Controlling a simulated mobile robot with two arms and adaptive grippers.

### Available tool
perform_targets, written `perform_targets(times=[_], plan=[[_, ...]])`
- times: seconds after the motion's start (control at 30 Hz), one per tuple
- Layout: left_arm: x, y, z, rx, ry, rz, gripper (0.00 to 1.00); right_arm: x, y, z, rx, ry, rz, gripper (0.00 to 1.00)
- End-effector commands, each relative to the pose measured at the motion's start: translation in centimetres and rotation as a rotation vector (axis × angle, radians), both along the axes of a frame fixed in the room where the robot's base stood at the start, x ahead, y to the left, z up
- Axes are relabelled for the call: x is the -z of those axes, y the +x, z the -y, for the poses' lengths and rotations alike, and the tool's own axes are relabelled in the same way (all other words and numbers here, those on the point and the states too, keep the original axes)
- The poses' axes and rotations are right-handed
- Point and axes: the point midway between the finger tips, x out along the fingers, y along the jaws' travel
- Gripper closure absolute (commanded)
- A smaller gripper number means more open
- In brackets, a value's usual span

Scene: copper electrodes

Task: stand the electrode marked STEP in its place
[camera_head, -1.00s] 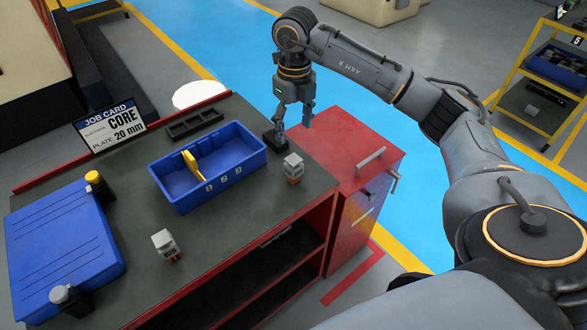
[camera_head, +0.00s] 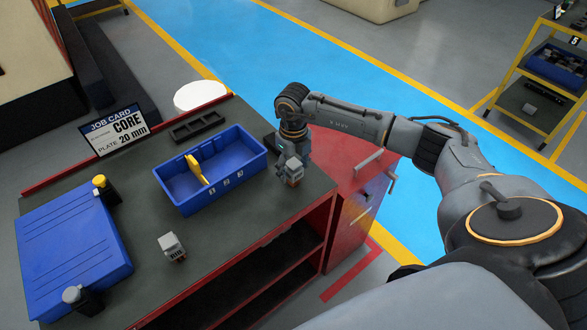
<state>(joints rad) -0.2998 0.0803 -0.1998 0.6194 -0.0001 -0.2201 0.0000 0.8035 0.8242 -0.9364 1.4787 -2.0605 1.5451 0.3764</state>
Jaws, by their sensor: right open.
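Two small electrodes with grey blocky tops and brownish lower parts stand on the dark bench top. One electrode (camera_head: 292,172) is near the right edge, the other electrode (camera_head: 172,247) near the front. Their marks are too small to read, so I cannot tell which is STEP. My right gripper (camera_head: 289,164) is open and points down at the right electrode, overlapping it in the view. Whether its fingers straddle or touch the electrode is unclear. A blue bin (camera_head: 238,184) with a yellow divider (camera_head: 196,167) has white marks on its front wall. My left gripper is not in view.
A job card (camera_head: 112,130) reads CORE, PLATE 20 mm. A dark slotted tray (camera_head: 197,125) lies behind the bin. A blue case (camera_head: 75,252) with two black posts fills the bench's left. A red cabinet (camera_head: 343,200) adjoins on the right.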

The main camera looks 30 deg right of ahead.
Motion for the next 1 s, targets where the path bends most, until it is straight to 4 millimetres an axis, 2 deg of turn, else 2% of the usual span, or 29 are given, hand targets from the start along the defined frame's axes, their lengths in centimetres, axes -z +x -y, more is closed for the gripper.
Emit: perform_targets(times=[0.27,0.5,0.57,0.6,1.0], plan=[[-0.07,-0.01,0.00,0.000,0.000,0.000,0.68,0.43,0.04,0.01,-0.001,-0.001,0.002,0.36],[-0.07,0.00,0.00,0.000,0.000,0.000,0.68,0.40,0.04,0.00,-0.001,0.000,0.002,0.85],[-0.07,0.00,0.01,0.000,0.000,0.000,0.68,0.40,0.03,0.01,0.000,0.000,0.002,0.97],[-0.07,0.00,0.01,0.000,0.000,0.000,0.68,0.39,0.03,0.01,0.000,0.000,0.002,1.00],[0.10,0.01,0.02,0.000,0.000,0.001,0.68,0.09,0.14,0.01,0.000,0.001,0.005,1.00]])
